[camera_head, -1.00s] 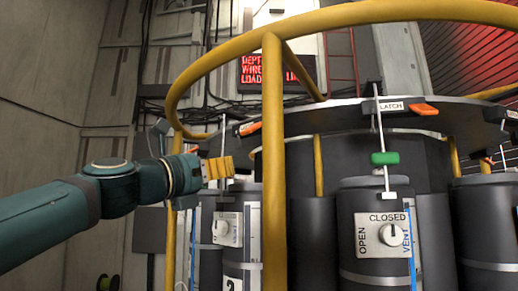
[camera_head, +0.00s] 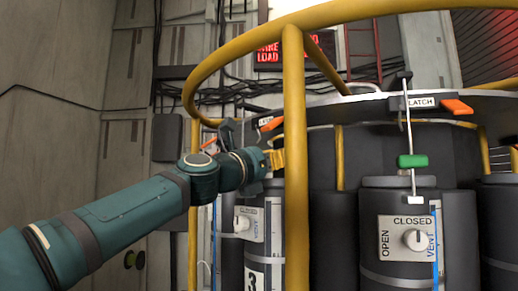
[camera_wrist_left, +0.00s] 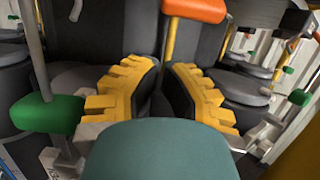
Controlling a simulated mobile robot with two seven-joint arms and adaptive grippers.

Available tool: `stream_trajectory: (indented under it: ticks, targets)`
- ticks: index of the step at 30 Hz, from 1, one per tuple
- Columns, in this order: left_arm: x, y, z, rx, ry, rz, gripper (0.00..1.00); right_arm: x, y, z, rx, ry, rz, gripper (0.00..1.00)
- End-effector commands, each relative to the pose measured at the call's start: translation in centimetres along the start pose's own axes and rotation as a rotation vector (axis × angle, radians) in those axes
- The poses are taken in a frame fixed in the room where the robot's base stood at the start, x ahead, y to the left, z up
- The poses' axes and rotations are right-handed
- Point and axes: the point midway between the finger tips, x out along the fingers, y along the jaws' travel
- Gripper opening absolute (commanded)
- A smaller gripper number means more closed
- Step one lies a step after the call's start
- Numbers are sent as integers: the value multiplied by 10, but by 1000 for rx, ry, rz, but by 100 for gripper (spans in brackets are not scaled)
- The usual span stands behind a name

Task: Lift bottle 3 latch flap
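Bottle 3 (camera_head: 231,255) is a dark cylinder behind the yellow rail post, with a "3" plate and a vent knob panel. Its orange latch flap (camera_head: 272,124) sticks out from the ring edge above it, and its latch label is partly hidden by my arm. My left gripper (camera_head: 277,158) is just below that flap, apart from it. In the left wrist view, an orange flap (camera_wrist_left: 195,10) shows at the top, beyond my yellow fingertips (camera_wrist_left: 164,68). The fingers are apart by a narrow gap with nothing seen between them. My right gripper is not in view.
A yellow rail (camera_head: 296,170) stands right of my left gripper. A neighbouring bottle (camera_head: 375,225) with a green handle (camera_head: 412,161) and another orange flap (camera_head: 456,107) is to the right. In the left wrist view, a green handle (camera_wrist_left: 48,113) on a rod is close at left.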

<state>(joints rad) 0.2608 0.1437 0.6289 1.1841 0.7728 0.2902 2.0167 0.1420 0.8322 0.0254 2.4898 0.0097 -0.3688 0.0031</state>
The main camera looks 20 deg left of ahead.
Motion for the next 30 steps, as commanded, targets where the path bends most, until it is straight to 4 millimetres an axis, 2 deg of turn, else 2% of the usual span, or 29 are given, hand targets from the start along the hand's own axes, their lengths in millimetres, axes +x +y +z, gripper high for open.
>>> stream_trajectory:
  ticks: [1,7,23,30]
  targets:
    - [-6,0,16,6,-6,5,0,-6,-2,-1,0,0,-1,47]
    - [-14,1,33,5,-3,5,0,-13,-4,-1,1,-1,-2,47]
    - [-17,1,37,4,-2,4,0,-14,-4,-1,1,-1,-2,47]
    - [-21,9,39,3,-2,4,0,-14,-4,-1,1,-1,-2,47]
